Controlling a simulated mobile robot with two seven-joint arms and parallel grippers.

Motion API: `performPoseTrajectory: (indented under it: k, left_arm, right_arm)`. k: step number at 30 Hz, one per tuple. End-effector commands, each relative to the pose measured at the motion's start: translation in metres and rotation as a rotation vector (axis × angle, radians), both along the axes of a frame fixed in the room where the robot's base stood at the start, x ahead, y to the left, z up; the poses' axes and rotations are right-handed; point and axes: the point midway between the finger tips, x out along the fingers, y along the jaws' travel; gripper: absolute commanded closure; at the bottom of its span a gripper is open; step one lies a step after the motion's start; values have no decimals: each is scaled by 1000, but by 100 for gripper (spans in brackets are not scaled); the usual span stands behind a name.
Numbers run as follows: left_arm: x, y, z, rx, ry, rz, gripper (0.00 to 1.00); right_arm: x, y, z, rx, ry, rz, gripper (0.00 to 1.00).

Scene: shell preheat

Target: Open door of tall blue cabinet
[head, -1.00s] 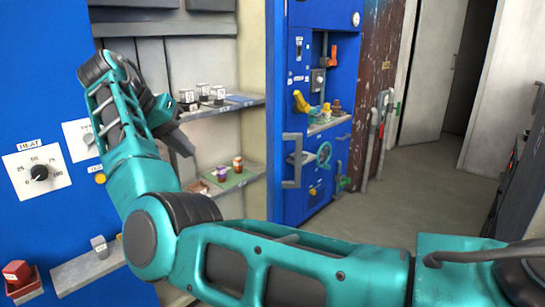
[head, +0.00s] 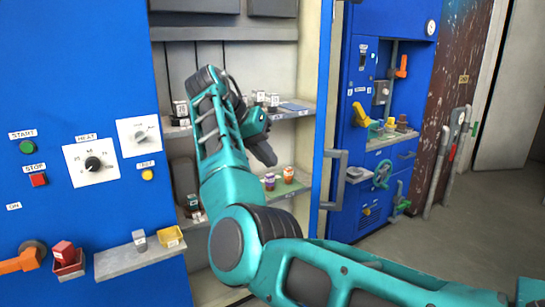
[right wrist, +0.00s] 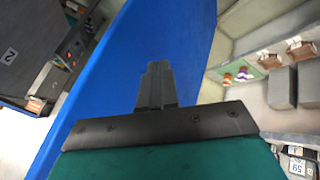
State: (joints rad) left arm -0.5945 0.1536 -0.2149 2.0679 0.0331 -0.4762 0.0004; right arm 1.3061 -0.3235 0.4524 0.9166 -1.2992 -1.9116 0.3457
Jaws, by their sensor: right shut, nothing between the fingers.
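The tall blue cabinet's door (head: 324,110) stands open, seen nearly edge-on, with its pale inner face toward the shelves. Its grey bar handle (head: 333,180) is on the right side of the door. The cabinet's shelves (head: 293,108) are exposed. My right gripper (head: 264,152) is shut and empty, in front of the opening and left of the door edge; it does not hold the handle. In the right wrist view the shut fingers (right wrist: 157,85) show against the blue door panel (right wrist: 150,40), with shelves to the right; contact cannot be told. My left gripper is not in view.
Small jars (head: 289,174) and dark blocks stand on the shelves. A blue control panel with a heat dial (head: 92,163) and a grey ledge (head: 140,255) is at left. A second blue unit with valves (head: 382,175) stands behind the door. Open floor (head: 460,240) lies at right.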

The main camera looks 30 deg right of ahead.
Motion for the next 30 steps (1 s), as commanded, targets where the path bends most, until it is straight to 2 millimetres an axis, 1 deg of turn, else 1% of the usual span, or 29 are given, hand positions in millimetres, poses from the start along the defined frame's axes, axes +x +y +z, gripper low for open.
performPoseTrajectory:
  k: [1, 9, 18, 23, 30]
  left_arm:
    - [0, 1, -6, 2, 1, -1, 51]
    - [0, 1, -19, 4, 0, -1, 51]
    - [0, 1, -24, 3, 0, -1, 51]
    - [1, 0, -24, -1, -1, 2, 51]
    - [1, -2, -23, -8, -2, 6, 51]
  right_arm:
    - [0, -7, -13, 1, 2, -3, 100]
    - [-1, -43, -60, -1, 3, -2, 100]
    - [-22, -67, -56, 0, -1, -1, 100]
    - [-27, -72, -56, -1, 1, 0, 100]
    - [-27, -73, -55, -1, 1, 0, 100]
